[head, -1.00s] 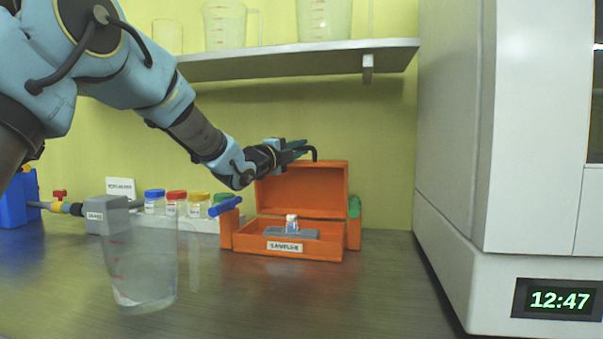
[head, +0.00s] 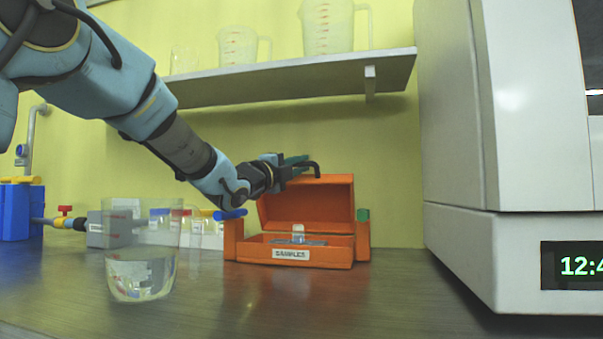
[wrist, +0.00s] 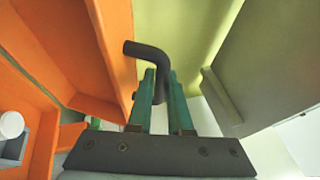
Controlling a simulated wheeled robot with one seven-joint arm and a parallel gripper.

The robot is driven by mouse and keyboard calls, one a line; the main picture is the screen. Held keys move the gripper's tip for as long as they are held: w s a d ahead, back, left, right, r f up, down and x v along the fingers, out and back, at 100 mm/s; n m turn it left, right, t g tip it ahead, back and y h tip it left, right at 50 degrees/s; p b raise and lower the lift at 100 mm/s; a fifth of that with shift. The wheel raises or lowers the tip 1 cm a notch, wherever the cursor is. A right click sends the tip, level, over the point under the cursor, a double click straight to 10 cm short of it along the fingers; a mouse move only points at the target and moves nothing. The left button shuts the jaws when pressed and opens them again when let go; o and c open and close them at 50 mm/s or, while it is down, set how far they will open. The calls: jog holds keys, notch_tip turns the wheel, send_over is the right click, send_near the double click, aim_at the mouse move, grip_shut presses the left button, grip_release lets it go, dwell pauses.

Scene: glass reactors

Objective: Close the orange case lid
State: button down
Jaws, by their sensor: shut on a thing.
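The orange case (head: 342,252) stands on the bench with its lid (head: 305,207) raised at the back. Its front label reads "SAMPLES". A small white-capped vial (head: 298,233) stands in a grey insert inside, and the cap shows in the wrist view (wrist: 11,124). My gripper (head: 302,163) is at the lid's top edge. In the wrist view, the green fingers of my gripper (wrist: 160,82) are shut on the lid's dark bent handle (wrist: 150,50), which passes between them. The lid's orange panel (wrist: 118,50) is left of the fingers there.
A clear beaker (head: 140,265) stands front left of the case. A shelf (head: 290,78) with clear jugs hangs above. A large white machine (head: 510,150) stands right; bench between is clear.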

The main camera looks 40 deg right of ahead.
jog(key=shift+a+f, duration=0.15)
dwell(0.3)
jog(key=c, duration=1.1)
grip_release()
